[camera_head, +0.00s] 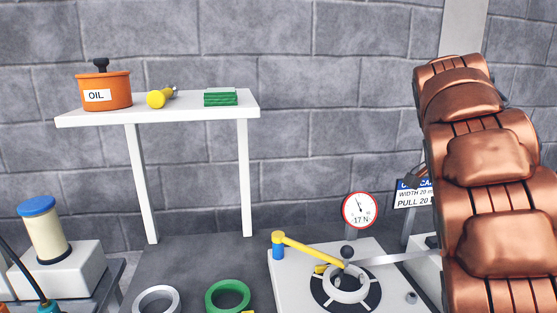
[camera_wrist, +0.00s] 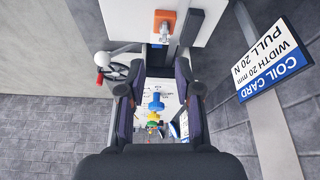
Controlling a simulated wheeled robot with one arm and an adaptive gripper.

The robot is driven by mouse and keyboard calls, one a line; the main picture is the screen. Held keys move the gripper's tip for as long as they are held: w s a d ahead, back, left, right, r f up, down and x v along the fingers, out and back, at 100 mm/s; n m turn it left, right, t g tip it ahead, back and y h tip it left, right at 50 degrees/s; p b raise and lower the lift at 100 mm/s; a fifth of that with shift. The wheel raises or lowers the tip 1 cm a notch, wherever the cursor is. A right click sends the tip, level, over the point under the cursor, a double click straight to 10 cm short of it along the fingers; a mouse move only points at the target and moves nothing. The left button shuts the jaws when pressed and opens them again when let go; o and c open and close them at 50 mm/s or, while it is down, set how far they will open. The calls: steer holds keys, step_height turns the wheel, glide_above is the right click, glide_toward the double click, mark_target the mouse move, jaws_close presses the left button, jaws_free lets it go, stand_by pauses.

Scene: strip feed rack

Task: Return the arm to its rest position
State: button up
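My arm (camera_head: 490,160), copper-coloured, rises along the right side of the head view and covers part of the bench behind it. My gripper (camera_wrist: 160,95) shows in the wrist view with its two dark fingers apart and nothing between them. Past the gap lie a blue piece (camera_wrist: 156,103) and small coloured things, seen some way beyond the fingertips. In the head view I cannot make out the gripper's fingers.
A coil card (camera_wrist: 272,65) stands at the right. A white shelf (camera_head: 190,112) bears an oil pot (camera_head: 104,92), a yellow tool (camera_head: 157,98) and green pads (camera_head: 221,98). Below are a dial (camera_head: 360,210), a yellow lever (camera_head: 310,248), a white ring (camera_head: 346,290) and a green ring (camera_head: 228,296).

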steer(key=s+a+f+n+g+y+p, duration=0.1)
steer(key=s+a+f+n+p, duration=0.2)
steer(key=s, duration=0.8)
steer(key=s+a+f+n+g+y+p, duration=0.1)
steer(key=s+a+f+n+p, duration=0.3)
steer(key=s+a+n, duration=0.3)
steer(key=s+a+f+n+y+p, duration=0.2)
steer(key=s+a, duration=0.8)
steer(key=s, duration=0.5)
steer(key=f+n+p, duration=0.1)
steer(key=f+n, duration=0.1)
steer(key=shift+s+a+n+g, duration=0.15)
steer(key=shift+a+n+g, duration=0.05)
steer(key=shift+n+g, duration=0.2)
